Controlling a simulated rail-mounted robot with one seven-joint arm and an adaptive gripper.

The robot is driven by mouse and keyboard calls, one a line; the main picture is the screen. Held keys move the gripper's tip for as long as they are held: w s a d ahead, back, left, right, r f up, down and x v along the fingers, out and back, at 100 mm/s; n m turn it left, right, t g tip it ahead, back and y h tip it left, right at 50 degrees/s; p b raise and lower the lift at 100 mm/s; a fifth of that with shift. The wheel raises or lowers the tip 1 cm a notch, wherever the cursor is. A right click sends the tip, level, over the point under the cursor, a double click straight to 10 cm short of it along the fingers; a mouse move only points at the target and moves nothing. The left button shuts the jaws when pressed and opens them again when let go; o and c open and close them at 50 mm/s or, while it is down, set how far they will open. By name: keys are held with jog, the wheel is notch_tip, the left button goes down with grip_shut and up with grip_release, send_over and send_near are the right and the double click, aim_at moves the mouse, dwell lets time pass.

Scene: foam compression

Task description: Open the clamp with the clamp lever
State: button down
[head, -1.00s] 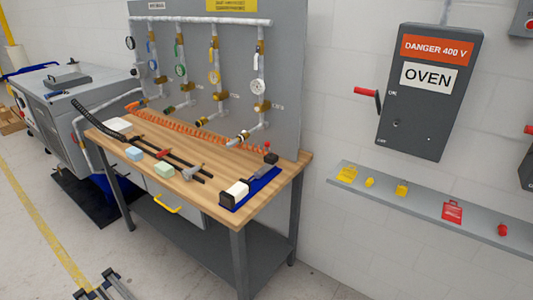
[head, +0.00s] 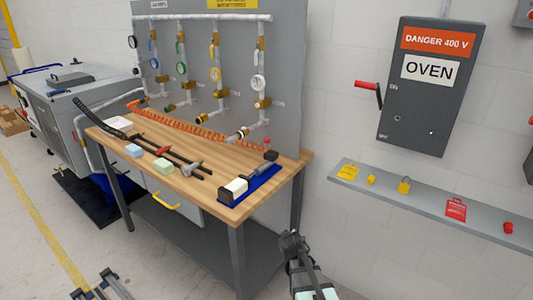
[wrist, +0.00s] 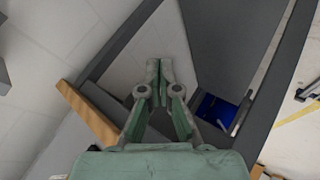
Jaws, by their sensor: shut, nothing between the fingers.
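The workbench has a wooden top (head: 215,172). A dark bar clamp (head: 180,157) with a grey jaw (head: 192,170) and a red part lies across its middle. At its right end, a blue base (head: 262,181) carries a black-and-white block (head: 232,190) and a grey rod. Beside it stands a small dark block with a red-tipped upright (head: 267,147). I cannot tell for sure which part is the clamp lever. My gripper (head: 291,241) is low in front of the bench's right end, apart from everything. In the wrist view its green fingers (wrist: 158,72) are shut and empty.
Pale blue (head: 134,151) and green (head: 162,165) foam blocks sit on the bench. An orange coiled hose and pipes with gauges stand behind. A wall shelf (head: 430,205) with locks and an oven switch box (head: 428,90) are at right. The bench edge (wrist: 90,117) shows close in the wrist view.

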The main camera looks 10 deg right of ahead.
jog(key=w+a+r+n+t, duration=0.1)
jog(key=w+r+n+t, duration=0.2)
jog(key=w+r, duration=0.35)
jog(key=w+r+n+t, duration=0.3)
jog(key=r, duration=0.7)
jog(key=w+a+r+n+t+y, duration=0.1)
jog(key=a+r+n+t+y, duration=0.3)
jog(key=r+n, duration=0.5)
jog(key=shift+a+r+t+y+b, duration=0.4)
jog(key=shift+a+r+y, duration=0.1)
jog(key=shift+a+y, duration=0.5)
jog(key=shift+w+a, duration=0.1)
jog(key=shift+w, duration=0.1)
jog(key=d+p+x, duration=0.3)
jog(key=p+x, duration=0.2)
jog(key=x, duration=0.7)
jog(key=shift+w+r, duration=0.25)
jog(key=shift+w, duration=0.2)
jog(key=shift+a, duration=0.1)
